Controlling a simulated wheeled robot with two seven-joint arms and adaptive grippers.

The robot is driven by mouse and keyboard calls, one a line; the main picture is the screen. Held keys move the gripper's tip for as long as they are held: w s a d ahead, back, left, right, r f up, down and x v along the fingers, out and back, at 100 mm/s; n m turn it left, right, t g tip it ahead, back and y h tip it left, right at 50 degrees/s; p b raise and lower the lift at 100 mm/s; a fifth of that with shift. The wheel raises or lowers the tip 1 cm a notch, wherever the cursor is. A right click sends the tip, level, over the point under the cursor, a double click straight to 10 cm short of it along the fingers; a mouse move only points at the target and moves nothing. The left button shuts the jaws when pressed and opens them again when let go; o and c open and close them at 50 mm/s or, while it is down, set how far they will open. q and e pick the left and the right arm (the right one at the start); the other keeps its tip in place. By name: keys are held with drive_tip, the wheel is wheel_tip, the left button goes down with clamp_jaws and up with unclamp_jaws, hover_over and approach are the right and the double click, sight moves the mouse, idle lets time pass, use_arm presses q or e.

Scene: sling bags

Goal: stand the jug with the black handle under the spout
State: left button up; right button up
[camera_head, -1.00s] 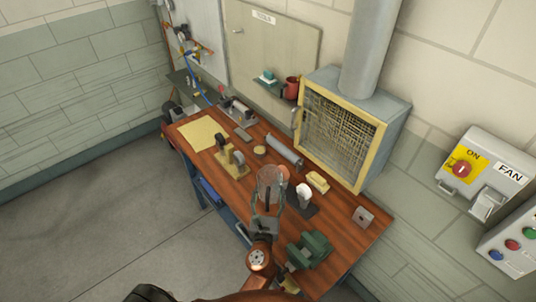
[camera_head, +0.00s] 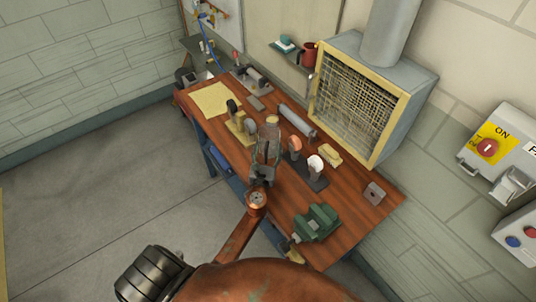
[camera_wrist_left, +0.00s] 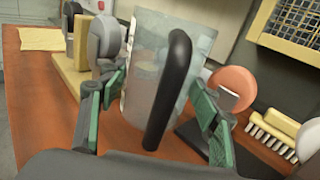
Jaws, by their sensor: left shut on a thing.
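The clear jug is in the middle of the left wrist view (camera_wrist_left: 145,65), with its thick black handle (camera_wrist_left: 170,90) facing the camera. My left gripper (camera_wrist_left: 158,112) is shut on the jug, with a green-padded finger on each side of it. In the head view my left gripper (camera_head: 264,160) is over the wooden bench and the jug (camera_head: 268,133) is small and partly hidden by the fingers. The jug looks upright; I cannot tell whether its base touches the bench. I cannot make out a spout for certain. My right gripper is not in view.
Left of the jug stands a yellow block with dark and grey round heads (camera_head: 240,122). Right of it are an orange round-headed tool (camera_head: 295,146), a white one (camera_head: 315,164) and a yellow brush (camera_head: 331,152). A green vise (camera_head: 316,223) is nearer; a meshed hood (camera_head: 355,100) stands behind.

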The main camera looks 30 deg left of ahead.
use_arm(q)
drive_tip(key=shift+w+a+f+b, duration=0.15)
drive_tip(key=shift+f+b, duration=0.4)
drive_tip(key=shift+f, duration=0.4)
drive_tip(key=shift+w+a+f+b, duration=0.15)
drive_tip(key=shift+f+b, duration=0.35)
drive_tip(key=shift+f, duration=0.45)
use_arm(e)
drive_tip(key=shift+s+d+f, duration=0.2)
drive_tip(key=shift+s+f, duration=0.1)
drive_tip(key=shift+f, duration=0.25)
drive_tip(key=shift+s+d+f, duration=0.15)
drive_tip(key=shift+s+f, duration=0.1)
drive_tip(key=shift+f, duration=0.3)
use_arm(q)
drive_tip(key=shift+s, duration=0.15)
drive_tip(key=shift+f, duration=0.1)
drive_tip(key=o, duration=1.3)
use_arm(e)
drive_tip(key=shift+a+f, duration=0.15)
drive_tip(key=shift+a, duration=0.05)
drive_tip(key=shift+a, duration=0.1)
